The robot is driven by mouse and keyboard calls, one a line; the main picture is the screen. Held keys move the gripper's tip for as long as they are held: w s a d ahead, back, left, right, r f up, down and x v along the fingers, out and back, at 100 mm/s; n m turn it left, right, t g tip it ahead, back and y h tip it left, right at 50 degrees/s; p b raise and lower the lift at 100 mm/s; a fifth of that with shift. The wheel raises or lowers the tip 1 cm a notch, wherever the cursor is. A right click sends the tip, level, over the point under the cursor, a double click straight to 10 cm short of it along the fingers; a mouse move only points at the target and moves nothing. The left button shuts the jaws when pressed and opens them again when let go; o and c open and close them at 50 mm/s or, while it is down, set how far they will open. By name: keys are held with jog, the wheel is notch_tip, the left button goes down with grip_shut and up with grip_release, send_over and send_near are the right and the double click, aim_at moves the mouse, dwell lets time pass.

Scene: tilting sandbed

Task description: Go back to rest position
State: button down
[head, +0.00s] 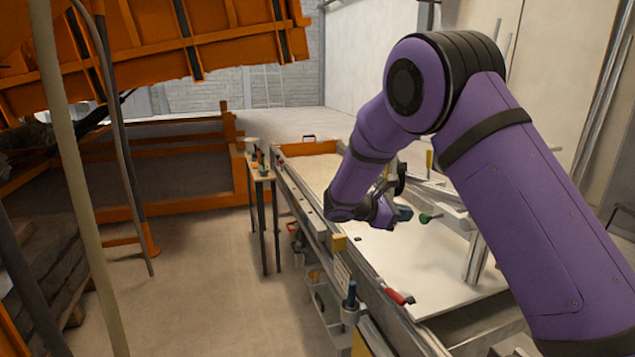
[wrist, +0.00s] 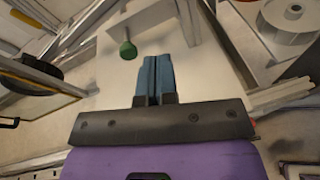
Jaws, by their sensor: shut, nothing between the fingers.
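My gripper (wrist: 154,80) shows in the wrist view with its two blue fingers together and nothing between them. In the head view my gripper (head: 403,213) is small, at the end of my purple arm, above the pale bed surface (head: 420,265). A green knob (wrist: 128,50) lies beyond and a little left of the fingertips in the wrist view, apart from them. The green knob also shows in the head view (head: 428,217), just right of my gripper.
A long bed with a metal side rail (head: 330,238) runs away from me. A red-handled tool (head: 398,296) lies on its near edge. A small side table (head: 262,180) stands left of it. An orange tilted frame (head: 150,50) hangs at upper left. The floor (head: 200,290) between is clear.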

jog(key=s+d+r+m+g+y, duration=0.1)
jog(key=s+d+r+m+y, duration=0.3)
jog(key=s+r, duration=0.4)
jog(key=s+d+r+m+g+y, duration=0.1)
jog(key=s+d+r+m+y, duration=0.4)
jog(key=s, duration=0.5)
jog(key=s+a+r+m+t+y, duration=0.1)
jog(key=s+r+m+t+y, duration=0.1)
jog(key=s, duration=0.9)
jog(key=s+a+r+m+t+y, duration=0.1)
jog(key=s+m+y, duration=0.3)
jog(key=s, duration=0.8)
jog(key=shift+a+r+m+t, duration=0.35)
jog(key=shift+r+m+t, duration=0.45)
jog(key=shift+m, duration=0.6)
jog(key=shift+s+f, duration=0.1)
